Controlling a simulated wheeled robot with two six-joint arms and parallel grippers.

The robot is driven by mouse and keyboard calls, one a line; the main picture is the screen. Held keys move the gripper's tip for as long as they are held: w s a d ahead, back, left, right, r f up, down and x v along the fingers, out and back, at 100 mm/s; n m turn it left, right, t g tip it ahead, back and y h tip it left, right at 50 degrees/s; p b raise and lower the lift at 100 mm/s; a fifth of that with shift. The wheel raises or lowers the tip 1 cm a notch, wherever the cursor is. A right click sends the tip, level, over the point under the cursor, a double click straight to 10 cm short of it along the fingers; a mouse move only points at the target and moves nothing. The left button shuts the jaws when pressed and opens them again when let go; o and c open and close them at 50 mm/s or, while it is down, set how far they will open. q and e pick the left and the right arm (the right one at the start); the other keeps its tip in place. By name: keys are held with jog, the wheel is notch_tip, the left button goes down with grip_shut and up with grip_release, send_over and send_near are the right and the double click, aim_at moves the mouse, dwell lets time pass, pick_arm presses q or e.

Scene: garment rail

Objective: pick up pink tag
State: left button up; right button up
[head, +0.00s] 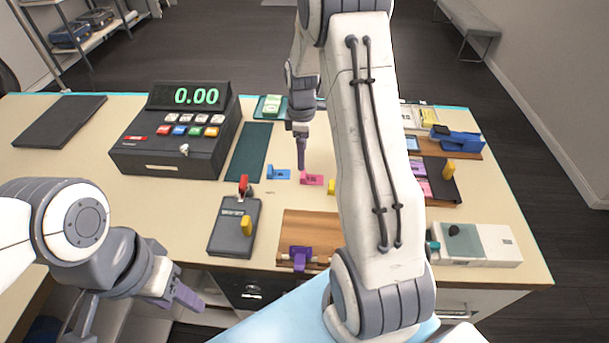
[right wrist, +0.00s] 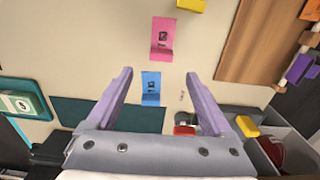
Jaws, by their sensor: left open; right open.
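The pink tag (head: 312,180) lies flat on the cream counter, just right of a blue tag (head: 280,174). In the right wrist view the pink tag (right wrist: 162,38) is beyond my fingertips, and the blue tag (right wrist: 151,88) shows between the fingers. My right gripper (head: 301,165) is open and empty, pointing down over the counter close behind the two tags. Its two fingers (right wrist: 160,78) are spread wide in the right wrist view. My left gripper (head: 188,297) is open and empty, low in front of the counter's edge at the left.
A cash register (head: 178,132) and a dark green mat (head: 249,150) are to the left. A card device (head: 234,226) and a wooden board (head: 309,230) are in front.

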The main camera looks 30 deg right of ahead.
aim_at(303, 173)
notch_tip(303, 173, down, 2)
jog(key=shift+s+f+p, duration=0.1)
jog(key=shift+f+p, duration=0.45)
notch_tip(303, 173, down, 4)
jog(key=shift+r+p, duration=0.25)
jog(key=shift+p, duration=0.55)
jog(key=shift+f, duration=0.45)
grip_shut()
